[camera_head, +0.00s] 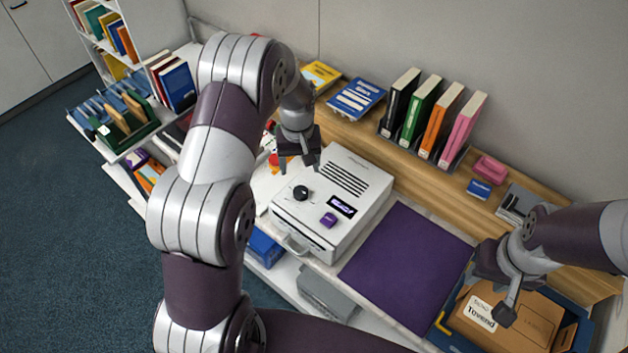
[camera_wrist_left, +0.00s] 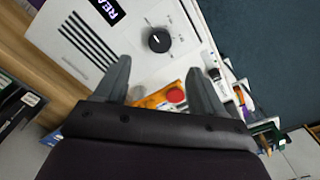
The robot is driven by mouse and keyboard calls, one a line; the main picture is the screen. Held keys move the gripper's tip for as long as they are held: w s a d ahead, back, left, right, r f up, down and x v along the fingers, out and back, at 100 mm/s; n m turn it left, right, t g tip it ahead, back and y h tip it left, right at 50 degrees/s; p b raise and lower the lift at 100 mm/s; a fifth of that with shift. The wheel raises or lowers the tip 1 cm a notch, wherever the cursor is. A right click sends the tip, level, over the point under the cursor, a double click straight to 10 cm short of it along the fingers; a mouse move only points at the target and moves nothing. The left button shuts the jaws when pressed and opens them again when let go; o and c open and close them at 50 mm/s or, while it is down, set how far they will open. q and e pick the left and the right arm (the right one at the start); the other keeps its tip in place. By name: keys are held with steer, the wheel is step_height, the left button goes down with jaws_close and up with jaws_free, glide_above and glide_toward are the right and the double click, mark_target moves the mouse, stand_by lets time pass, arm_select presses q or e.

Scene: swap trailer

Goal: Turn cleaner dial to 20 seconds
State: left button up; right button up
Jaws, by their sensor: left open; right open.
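The cleaner (camera_head: 352,186) is a white box on the bench with a black slotted vent, a small dark display (camera_head: 342,206) and a purple button (camera_head: 328,220). Its black round dial (camera_head: 301,193) is on the top panel and also shows in the left wrist view (camera_wrist_left: 159,40) with a white pointer mark. In that view, part of the display reads "REA". My left gripper (camera_head: 299,166) is open and empty above the dial's far side, apart from it.
A purple mat (camera_head: 408,262) lies right of the cleaner. Upright books (camera_head: 432,118) stand in a rack behind. Bottles and small items (camera_wrist_left: 215,78) are beside the cleaner.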

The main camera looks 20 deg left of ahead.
arm_select(q)
steer(key=p, duration=0.2)
glide_above(301, 190)
steer(key=f, duration=0.2)
steer(key=s+f, duration=0.1)
steer(key=f, duration=0.1)
steer(key=shift+f, duration=0.1)
steer(key=f, duration=0.2)
steer(key=w+f, duration=0.1)
steer(key=f, duration=0.2)
steer(key=shift+w+f+p, duration=0.15)
steer(key=shift+f+p, duration=0.05)
steer(key=shift+p, duration=0.2)
steer(key=shift+f, duration=0.3)
steer(key=shift+s+f, duration=0.1)
steer(key=shift+s, duration=0.3)
steer(key=shift+w+f, duration=0.1)
steer(key=shift+w, duration=0.1)
steer(key=c, duration=1.1)
